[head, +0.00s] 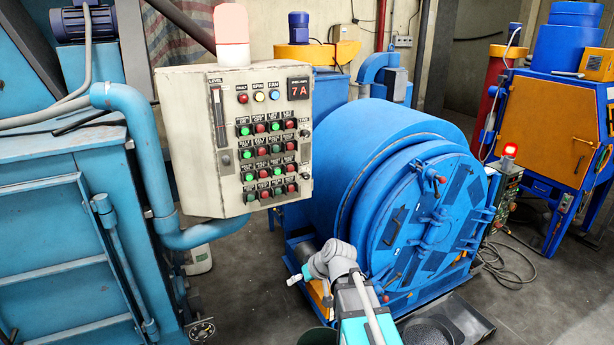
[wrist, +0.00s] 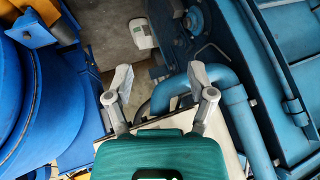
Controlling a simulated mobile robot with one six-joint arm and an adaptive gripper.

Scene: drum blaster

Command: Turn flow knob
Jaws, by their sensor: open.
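The cream control panel (head: 235,120) stands on a blue pipe left of the drum in the head view. It carries rows of green and red buttons, a level gauge and a red "7 A" display. Small dark knobs (head: 304,133) show at its right edge, and others are near the gauge. The labels are too small to tell which is the flow knob. My gripper is low, in front of the drum and below right of the panel. In the wrist view my gripper (wrist: 158,78) is open, fingers wide apart, nothing between them. No knob is discernible there.
The large blue drum (head: 400,190) with its round door is close to my arm. A blue cabinet (head: 60,220) and pipe (head: 140,150) stand left. A white container (head: 198,260) is on the floor, also in the wrist view (wrist: 143,33). Floor at right is partly clear.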

